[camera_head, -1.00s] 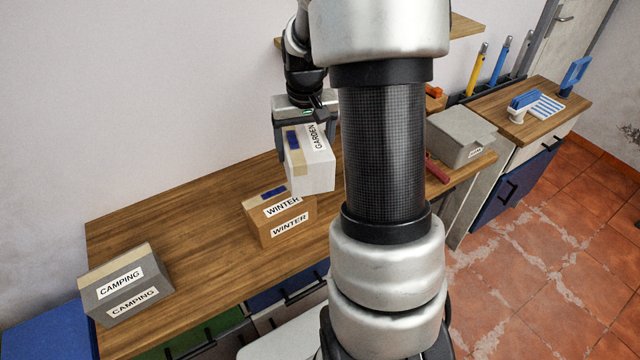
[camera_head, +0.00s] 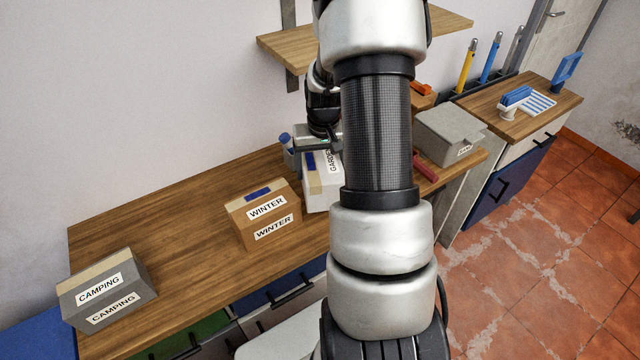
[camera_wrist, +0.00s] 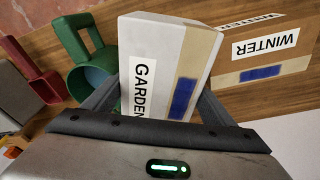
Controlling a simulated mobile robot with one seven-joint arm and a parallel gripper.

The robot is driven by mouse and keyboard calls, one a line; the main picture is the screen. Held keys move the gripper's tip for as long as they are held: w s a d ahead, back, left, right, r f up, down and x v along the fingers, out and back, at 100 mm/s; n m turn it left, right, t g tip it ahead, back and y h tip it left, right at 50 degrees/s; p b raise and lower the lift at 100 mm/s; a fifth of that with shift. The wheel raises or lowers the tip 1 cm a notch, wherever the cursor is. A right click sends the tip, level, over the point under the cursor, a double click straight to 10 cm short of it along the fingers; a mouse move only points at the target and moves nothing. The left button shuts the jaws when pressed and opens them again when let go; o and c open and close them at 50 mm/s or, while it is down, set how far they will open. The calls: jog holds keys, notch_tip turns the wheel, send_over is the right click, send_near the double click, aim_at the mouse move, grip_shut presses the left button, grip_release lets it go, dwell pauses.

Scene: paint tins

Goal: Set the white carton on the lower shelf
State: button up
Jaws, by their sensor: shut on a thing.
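The white carton (camera_head: 322,197), labelled GARDEN with a tan tape strip and a blue patch, is in my gripper (camera_head: 318,147). It is right of the brown WINTER box in the head view, partly hidden by my arm. In the wrist view the carton (camera_wrist: 165,65) sits between the two fingers of my gripper (camera_wrist: 160,100), which is shut on it. I cannot tell whether its base touches the bench. A wooden wall shelf (camera_head: 285,48) with dark brackets shows behind my arm; its middle is hidden. No second shelf is visible.
The brown WINTER box (camera_head: 265,215) and grey CAMPING box (camera_head: 107,290) stand on the wooden bench (camera_head: 180,215). A grey case (camera_head: 450,135) is at right. Bench space between the boxes is clear.

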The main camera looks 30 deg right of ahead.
jog(key=shift+f, duration=3.15)
jog(key=shift+f, duration=0.2)
jog(key=o, duration=1.2)
jog(key=shift+c, duration=0.2)
